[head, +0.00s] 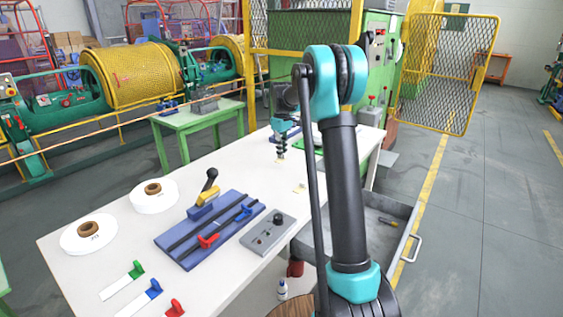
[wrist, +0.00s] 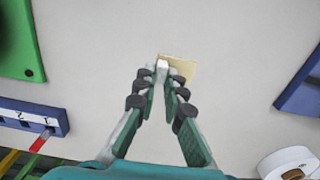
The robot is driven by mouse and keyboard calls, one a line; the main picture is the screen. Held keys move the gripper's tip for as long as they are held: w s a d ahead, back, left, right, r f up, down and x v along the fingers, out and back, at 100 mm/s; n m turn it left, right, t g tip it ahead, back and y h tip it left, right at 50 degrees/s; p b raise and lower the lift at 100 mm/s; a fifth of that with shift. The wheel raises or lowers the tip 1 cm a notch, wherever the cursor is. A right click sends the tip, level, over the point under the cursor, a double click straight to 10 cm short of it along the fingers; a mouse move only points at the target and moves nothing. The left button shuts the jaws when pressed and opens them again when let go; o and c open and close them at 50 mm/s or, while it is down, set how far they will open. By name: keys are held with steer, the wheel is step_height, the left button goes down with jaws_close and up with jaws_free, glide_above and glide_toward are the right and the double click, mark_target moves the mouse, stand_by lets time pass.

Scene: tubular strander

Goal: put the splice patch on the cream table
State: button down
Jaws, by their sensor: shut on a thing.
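The splice patch (wrist: 184,68) is a small flat yellowish square with a pale upright tab between my fingertips in the wrist view. My gripper (wrist: 162,76) is shut on it, with the fingers hiding part of it. In the head view my gripper (head: 281,153) points down over the far part of the cream table (head: 225,165). The patch is low at or just above the tabletop; I cannot tell whether it touches. The cream surface also fills most of the wrist view (wrist: 90,110).
A blue numbered block (wrist: 30,120), a green piece (wrist: 18,45) and a white roll (wrist: 290,165) lie around my gripper. In the head view a blue fixture (head: 210,228), grey block (head: 268,233) and white rolls (head: 88,234) stand nearer. Another small pale piece (head: 300,188) lies on the table.

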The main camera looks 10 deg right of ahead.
mark_target(282, 160)
steer(key=shift+f, duration=2.2)
steer(key=shift+f, duration=0.1)
steer(key=c, duration=1.6)
jaws_free()
step_height(282, 160, up, 12)
steer(key=shift+r, duration=0.1)
